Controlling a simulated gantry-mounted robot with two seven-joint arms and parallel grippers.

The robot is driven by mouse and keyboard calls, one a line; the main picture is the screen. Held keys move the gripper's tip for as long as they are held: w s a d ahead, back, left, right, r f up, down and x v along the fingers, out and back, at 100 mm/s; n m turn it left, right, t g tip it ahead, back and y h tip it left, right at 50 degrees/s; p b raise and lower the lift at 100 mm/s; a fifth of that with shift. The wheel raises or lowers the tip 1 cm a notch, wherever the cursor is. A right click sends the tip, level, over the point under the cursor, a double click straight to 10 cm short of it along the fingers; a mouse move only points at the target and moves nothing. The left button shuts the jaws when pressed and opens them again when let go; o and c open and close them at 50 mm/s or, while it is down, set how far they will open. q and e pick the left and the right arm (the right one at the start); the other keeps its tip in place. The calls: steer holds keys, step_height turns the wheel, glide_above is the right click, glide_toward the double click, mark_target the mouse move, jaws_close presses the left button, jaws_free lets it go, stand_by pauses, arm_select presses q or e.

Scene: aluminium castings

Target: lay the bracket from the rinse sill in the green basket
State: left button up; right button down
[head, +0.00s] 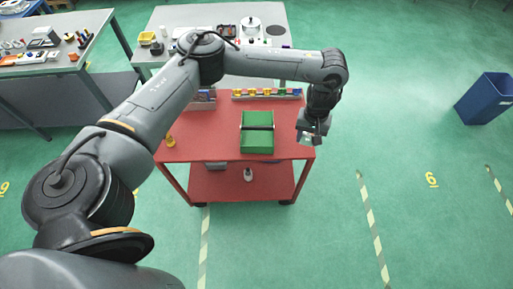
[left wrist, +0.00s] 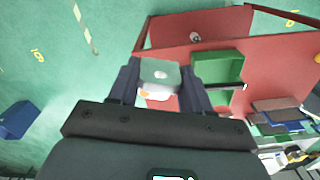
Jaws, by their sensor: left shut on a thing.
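The green basket (head: 257,143) stands on the red cart top, with a dark bar across it. In the left wrist view the basket (left wrist: 218,66) lies just right of my gripper. My left gripper (head: 311,136) is above the cart's right edge, to the right of the basket and apart from it. It is shut on a grey metal bracket (left wrist: 160,73) with a small round hole, seen between the two fingers (left wrist: 158,78). In the head view the bracket is mostly hidden by the gripper. My right gripper is in neither view.
A grey bench (head: 165,15) stands behind. A blue bin (head: 485,98) stands at far right, with clear green floor between.

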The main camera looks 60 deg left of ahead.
arm_select(q)
steer(key=s+a+f+n+b, duration=0.2)
steer(key=s+a+f, duration=0.1)
steer(key=a+f, duration=0.3)
steer(key=s+a+f+n+b, duration=0.1)
steer(key=s+a+f+b, duration=0.2)
steer(key=f, duration=0.4)
steer(key=b, duration=0.6)
glide_toward(257, 140)
steer(key=d, duration=0.1)
steer(key=s+d, duration=0.1)
steer(key=d+f, duration=0.1)
steer(key=shift+s+d, duration=0.2)
steer(key=shift+d, duration=0.15)
steer(key=shift+a+f+b, duration=0.1)
steer(key=shift+a+b, duration=0.25)
steer(key=shift+a, duration=0.1)
steer(key=shift+s+f+b, duration=0.1)
steer(key=shift+f+b, duration=0.65)
steer(key=shift+f, duration=1.3)
steer(key=o, duration=1.1)
steer(key=shift+f, duration=0.1)
